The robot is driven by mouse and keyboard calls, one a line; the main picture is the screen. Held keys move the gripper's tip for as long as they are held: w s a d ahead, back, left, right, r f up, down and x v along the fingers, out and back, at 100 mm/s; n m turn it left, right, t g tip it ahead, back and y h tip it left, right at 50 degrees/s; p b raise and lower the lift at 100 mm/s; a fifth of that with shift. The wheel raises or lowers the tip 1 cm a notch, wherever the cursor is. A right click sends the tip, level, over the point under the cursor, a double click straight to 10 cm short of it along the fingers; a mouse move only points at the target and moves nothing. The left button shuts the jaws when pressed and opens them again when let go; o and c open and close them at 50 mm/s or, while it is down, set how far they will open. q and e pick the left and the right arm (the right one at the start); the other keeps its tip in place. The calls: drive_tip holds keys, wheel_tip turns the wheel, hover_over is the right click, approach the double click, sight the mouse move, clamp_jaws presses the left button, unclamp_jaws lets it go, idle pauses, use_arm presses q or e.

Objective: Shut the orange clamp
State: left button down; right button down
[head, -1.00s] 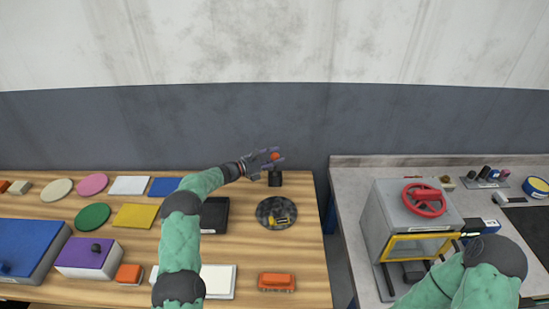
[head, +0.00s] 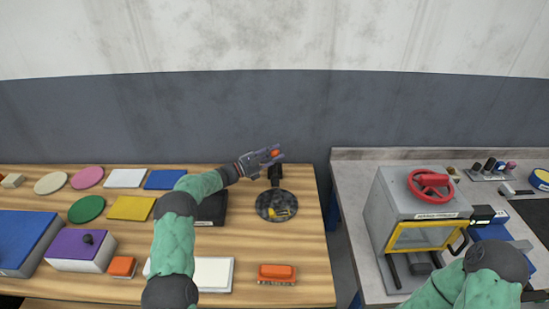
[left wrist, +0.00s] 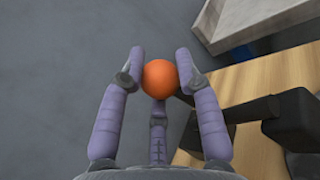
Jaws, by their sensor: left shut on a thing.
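The orange clamp shows a round orange knob (head: 276,153) over a dark post (head: 275,173), at the back edge of a dark round turntable (head: 262,207). A small yellow and black piece (head: 281,211) lies on the turntable. My left gripper (head: 274,154) is shut on the orange knob. In the left wrist view, its purple fingers (left wrist: 160,76) sit on both sides of the orange ball (left wrist: 160,79). The fingers partly hide the knob in the head view. My right arm is at the lower right, and its gripper cannot be made out.
An orange block (head: 277,272) lies in front of the turntable, with a white plate (head: 212,272) to its left. Coloured discs and plates cover the wooden table's left side. On the grey bench at the right stands a grey box (head: 405,200) with a red wheel (head: 430,183) on top.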

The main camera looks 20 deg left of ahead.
sight(275, 169)
use_arm(q)
drive_tip(key=shift+s+d+f+m, duration=0.1)
drive_tip(key=shift+s+f+m, duration=0.25)
drive_tip(key=shift+m, duration=0.05)
drive_tip(key=shift+s+d+f+b, duration=0.15)
drive_tip(key=shift+s+f+b, duration=0.05)
drive_tip(key=shift+s+b, duration=0.15)
drive_tip(key=shift+s+d+f, duration=0.15)
drive_tip(key=shift+s+f, duration=0.15)
drive_tip(key=shift+s, duration=0.25)
drive_tip(key=c, duration=0.9)
unclamp_jaws()
drive_tip(key=shift+o, duration=0.2)
drive_tip(key=shift+r, duration=0.1)
